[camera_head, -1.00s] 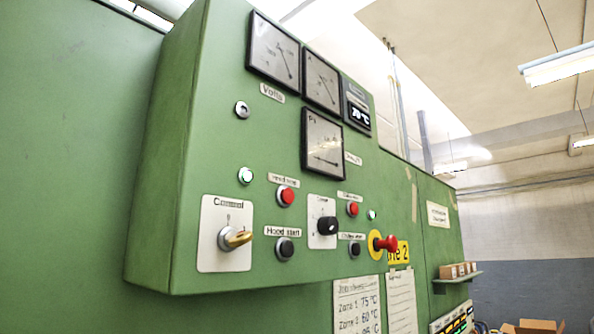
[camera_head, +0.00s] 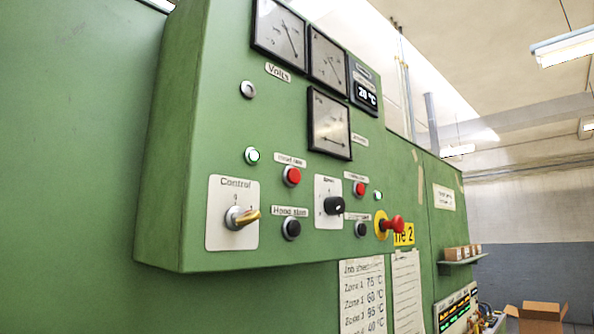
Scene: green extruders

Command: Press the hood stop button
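A green control panel (camera_head: 175,150) juts from a green machine wall in the head view. A red round button (camera_head: 291,176) sits left of the panel's lower middle, under a small white label (camera_head: 290,160) too blurred to read surely. A black button (camera_head: 291,229) sits directly below it, under a label that seems to read "Hood start" or similar. A second red button (camera_head: 359,188) is farther right with a black button (camera_head: 361,229) below it. Neither of my grippers shows.
A brass-coloured control switch (camera_head: 243,217), a black rotary knob (camera_head: 334,205) and a red emergency-stop knob (camera_head: 397,224) protrude nearby. Gauges (camera_head: 328,62) are above. A shelf with small boxes (camera_head: 460,254) and an open carton (camera_head: 538,312) are at right. Nothing visible blocks the panel's front.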

